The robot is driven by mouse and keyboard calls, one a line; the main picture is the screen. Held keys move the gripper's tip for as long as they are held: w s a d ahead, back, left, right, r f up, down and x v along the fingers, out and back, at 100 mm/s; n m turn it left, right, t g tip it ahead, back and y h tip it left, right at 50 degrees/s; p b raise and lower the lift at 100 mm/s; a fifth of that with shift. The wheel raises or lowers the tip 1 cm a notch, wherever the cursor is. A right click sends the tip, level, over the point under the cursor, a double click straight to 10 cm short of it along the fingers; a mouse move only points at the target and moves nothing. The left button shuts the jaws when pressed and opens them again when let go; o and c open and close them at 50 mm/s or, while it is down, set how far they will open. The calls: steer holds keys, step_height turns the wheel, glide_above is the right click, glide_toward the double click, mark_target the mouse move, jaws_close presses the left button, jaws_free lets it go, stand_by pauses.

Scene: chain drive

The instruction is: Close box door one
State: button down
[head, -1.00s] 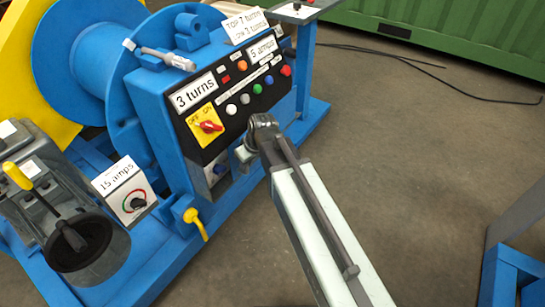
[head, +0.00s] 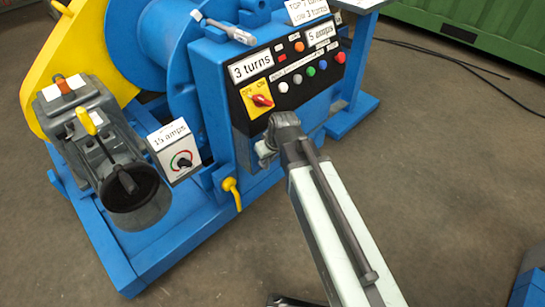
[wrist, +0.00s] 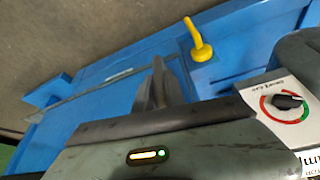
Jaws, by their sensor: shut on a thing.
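My gripper (head: 266,154) is at the lower front of the blue control box (head: 215,95), just below the red switch. My wrist hides most of it in the head view. In the wrist view its dark fingers (wrist: 156,88) are close together at the edge of a thin blue panel with a grey rim (wrist: 75,103), which seems to be the box door. The fingers look shut on that edge, but the contact is partly hidden. How far the door stands open cannot be told.
A yellow handle (head: 232,192) sticks out of the blue base near my gripper. The 15 amps dial box (head: 180,158) and a grey motor (head: 95,130) stand to the left.

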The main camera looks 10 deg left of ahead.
steer(key=c, duration=1.4)
jaws_free()
steer(key=shift+s+a, duration=0.35)
steer(key=shift+d, duration=0.1)
steer(key=shift+d+r+p, duration=0.15)
steer(key=shift+r+p, duration=0.15)
steer(key=shift+p, duration=0.05)
steer(key=p+v, duration=0.6)
steer(key=v, duration=0.1)
